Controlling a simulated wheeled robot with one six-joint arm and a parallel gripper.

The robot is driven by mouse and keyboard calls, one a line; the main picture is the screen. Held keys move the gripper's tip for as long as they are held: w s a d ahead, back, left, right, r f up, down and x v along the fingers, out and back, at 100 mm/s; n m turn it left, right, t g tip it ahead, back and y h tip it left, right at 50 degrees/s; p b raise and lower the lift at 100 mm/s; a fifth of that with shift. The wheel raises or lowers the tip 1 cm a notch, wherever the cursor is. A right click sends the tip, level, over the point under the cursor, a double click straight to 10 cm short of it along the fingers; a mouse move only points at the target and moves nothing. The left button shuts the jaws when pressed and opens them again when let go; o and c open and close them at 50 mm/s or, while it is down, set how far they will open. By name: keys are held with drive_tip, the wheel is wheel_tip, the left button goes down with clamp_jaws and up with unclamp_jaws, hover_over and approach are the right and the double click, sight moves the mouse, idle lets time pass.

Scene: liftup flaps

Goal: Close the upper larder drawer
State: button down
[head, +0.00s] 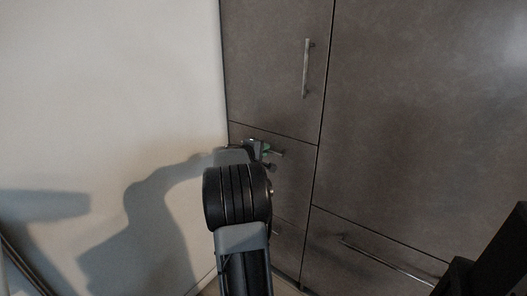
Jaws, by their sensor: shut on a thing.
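The upper larder drawer (296,178) is a grey-brown front below a tall door, at the middle of the head view. Its front looks about flush with the door above, though my arm hides much of its left part. A short piece of its bar handle (277,153) shows. My gripper (267,151) is at that handle, shut on it. The fingertips are small and partly hidden behind my own wrist.
A tall door (276,66) with a vertical handle (306,69) is above. A lower drawer (289,239) is below. A wide drawer (365,262) with a long bar handle (385,261) is at the lower right. A pale wall (110,90) is close on the left.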

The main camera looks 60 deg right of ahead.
drive_tip(key=c, duration=1.4)
unclamp_jaws()
drive_tip(key=shift+w+d+r, duration=0.1)
drive_tip(key=shift+d, duration=0.1)
drive_tip(key=shift+o, duration=1.1)
drive_tip(key=shift+a, duration=0.15)
drive_tip(key=s+p+v, duration=0.1)
drive_tip(key=v, duration=1.2)
drive_tip(key=shift+w+a+p, duration=0.3)
drive_tip(key=shift+w, duration=0.15)
drive_tip(key=shift+r, duration=0.1)
drive_tip(key=s+a+r+t+y+p, duration=0.1)
drive_tip(key=s+a+r+y+p, duration=0.1)
drive_tip(key=a+r+y+p, duration=0.3)
drive_tip(key=s+a+r+t+y+p, duration=0.2)
drive_tip(key=a+r+y+p, duration=0.3)
drive_tip(key=a+p, duration=0.9)
drive_tip(key=s+a+r+t+y+p, duration=0.1)
drive_tip(key=s+a+r+y+p, duration=0.2)
drive_tip(key=a+r+p, duration=0.6)
drive_tip(key=a+y+p, duration=0.1)
drive_tip(key=a+y, duration=0.1)
drive_tip(key=a, duration=0.7)
drive_tip(key=shift+s+a+n+t+y, duration=0.25)
drive_tip(key=shift+s+n+t+y, duration=0.05)
drive_tip(key=shift+n+t, duration=0.1)
